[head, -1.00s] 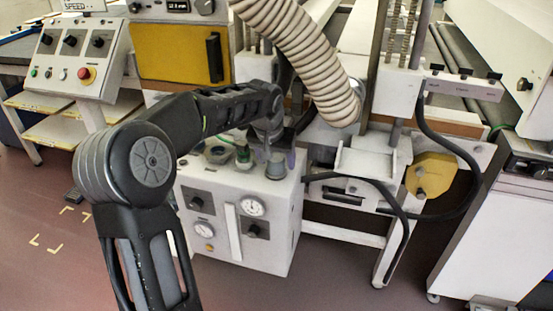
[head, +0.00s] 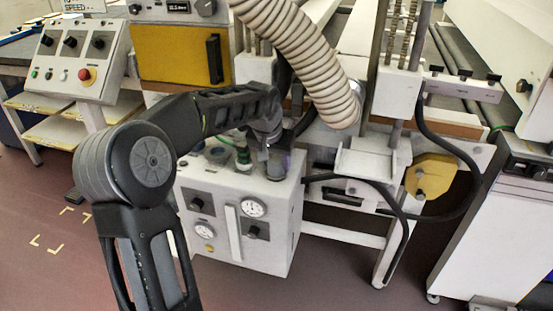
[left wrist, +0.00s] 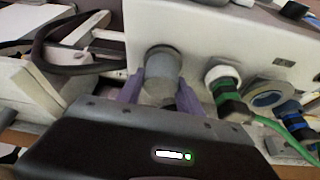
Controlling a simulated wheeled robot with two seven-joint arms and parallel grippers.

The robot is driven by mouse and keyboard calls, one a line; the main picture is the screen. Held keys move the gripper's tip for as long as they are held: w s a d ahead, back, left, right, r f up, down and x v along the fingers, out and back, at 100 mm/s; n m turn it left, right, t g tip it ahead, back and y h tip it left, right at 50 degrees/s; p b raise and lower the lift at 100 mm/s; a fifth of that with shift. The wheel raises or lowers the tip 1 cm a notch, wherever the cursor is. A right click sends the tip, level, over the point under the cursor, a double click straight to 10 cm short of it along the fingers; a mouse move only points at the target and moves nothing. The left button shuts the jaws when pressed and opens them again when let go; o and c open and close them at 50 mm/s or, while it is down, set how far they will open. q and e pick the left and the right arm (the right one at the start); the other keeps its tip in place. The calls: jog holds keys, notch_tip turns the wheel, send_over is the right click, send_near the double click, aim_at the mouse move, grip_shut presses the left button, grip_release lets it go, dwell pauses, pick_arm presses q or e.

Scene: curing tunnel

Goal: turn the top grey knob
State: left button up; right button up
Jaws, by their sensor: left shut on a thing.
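The grey knob (left wrist: 163,66) is a short grey cylinder on top of the white box (head: 240,255). In the left wrist view it sits between the two purple fingers of my left gripper (left wrist: 161,92), which is shut on it. In the head view my left gripper (head: 277,153) reaches down onto the top right of the box, and its fingers and wrist partly cover the knob. My right gripper is in neither view.
A green and white fitting (head: 243,155) stands left of the knob on the box top. A ribbed hose (head: 300,48) hangs just above and behind. A black cable (head: 385,190) loops at the right. Dials and two small black knobs are on the box front.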

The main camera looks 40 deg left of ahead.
pick_arm(q)
jog(key=shift+m+h+p, duration=0.3)
jog(key=shift+m+p, duration=0.15)
jog(key=shift+m, duration=0.35)
jog(key=o, duration=1.4)
jog(key=shift+c, duration=0.2)
jog(key=shift+r, duration=0.1)
jog(key=v, duration=0.7)
jog(key=shift+s+r, duration=0.25)
